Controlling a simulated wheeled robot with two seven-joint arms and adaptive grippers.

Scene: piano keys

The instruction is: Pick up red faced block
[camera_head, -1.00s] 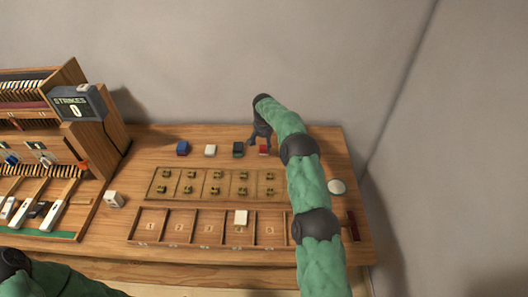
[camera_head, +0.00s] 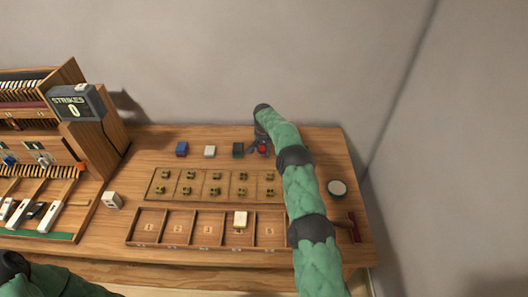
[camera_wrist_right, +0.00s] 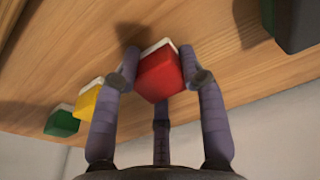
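The red faced block (camera_head: 263,149) stands at the right end of the visible back row on the table. In the right wrist view the red block (camera_wrist_right: 160,72) has a white edge and sits between my fingertips. My right gripper (camera_head: 262,146) is lowered over it from the back. In the wrist view its fingers (camera_wrist_right: 160,65) press close to both sides of the block and look closed on it. I cannot tell whether the block is off the table. My left gripper is out of view; only part of my left arm shows at the lower left.
The wrist view shows yellow (camera_wrist_right: 88,100) and green (camera_wrist_right: 62,121) blocks nearby.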

